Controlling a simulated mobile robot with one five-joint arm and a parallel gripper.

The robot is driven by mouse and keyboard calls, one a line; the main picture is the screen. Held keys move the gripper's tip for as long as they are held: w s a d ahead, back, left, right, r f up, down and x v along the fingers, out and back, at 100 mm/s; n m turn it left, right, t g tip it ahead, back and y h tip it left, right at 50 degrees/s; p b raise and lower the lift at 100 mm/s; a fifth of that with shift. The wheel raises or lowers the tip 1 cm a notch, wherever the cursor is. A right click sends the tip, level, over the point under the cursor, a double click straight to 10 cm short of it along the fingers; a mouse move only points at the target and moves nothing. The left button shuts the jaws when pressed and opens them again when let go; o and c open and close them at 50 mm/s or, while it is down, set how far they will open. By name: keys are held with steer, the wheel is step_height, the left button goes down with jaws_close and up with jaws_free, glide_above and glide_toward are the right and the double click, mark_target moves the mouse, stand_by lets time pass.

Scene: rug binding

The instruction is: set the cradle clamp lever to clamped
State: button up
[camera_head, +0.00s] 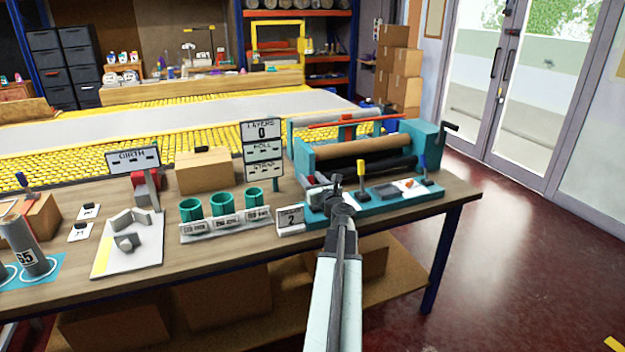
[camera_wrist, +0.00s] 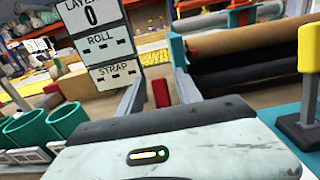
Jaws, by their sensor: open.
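The teal cradle (camera_head: 312,160) stands at the right end of the bench with a brown roll and a dark roll lying across it. An upright yellow-handled lever (camera_head: 361,170) and a blue-handled one (camera_head: 423,164) stand along its front; no readable label shows which is the clamp lever. The yellow handle (camera_wrist: 312,48) is close at the right edge in the wrist view. My gripper (camera_head: 342,205) is over the cradle's front left, left of the yellow lever. In the wrist view its fingers (camera_wrist: 159,88) are apart, with a small red block (camera_wrist: 160,92) showing between them; contact cannot be told.
The layers, roll and strap sign (camera_head: 263,150) stands left of the cradle. Several green cups (camera_head: 222,203) and a small numbered sign (camera_head: 291,218) are left of my gripper. A crank (camera_head: 446,131) sticks out at the cradle's right. The floor at right is clear.

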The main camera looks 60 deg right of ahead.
jaws_close()
stand_by(1.3)
